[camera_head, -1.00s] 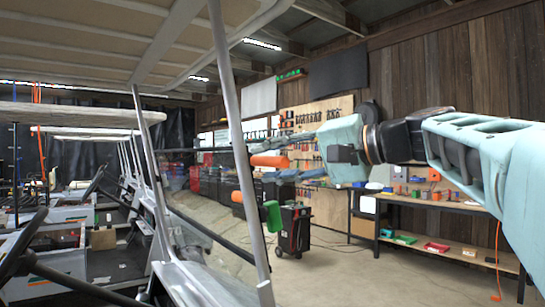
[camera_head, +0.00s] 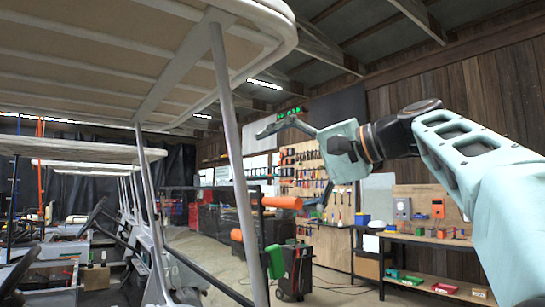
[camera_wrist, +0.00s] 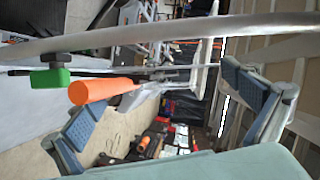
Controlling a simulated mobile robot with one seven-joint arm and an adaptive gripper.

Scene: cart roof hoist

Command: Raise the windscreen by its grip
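The windscreen (camera_head: 196,243) is a clear panel with dark edge bars, low at the cart's front beside the pale roof post. Its grip (camera_head: 282,202) looks like an orange cylinder sticking out to the right near the post. It also shows in the wrist view (camera_wrist: 104,91), left of the middle. My gripper (camera_head: 287,168) is open and empty, right of and above the grip in the head view. In the wrist view its two blue-grey fingers (camera_wrist: 162,88) are wide apart, with the grip nearer the left finger. I cannot tell whether they touch.
The cart's roof (camera_head: 120,60) overhangs at upper left. The pale roof post (camera_head: 236,165) stands close to the grip. A green clamp-like part (camera_head: 274,262) is below the grip. A second orange piece (camera_head: 237,235) is left of it. A workbench (camera_head: 425,240) stands right.

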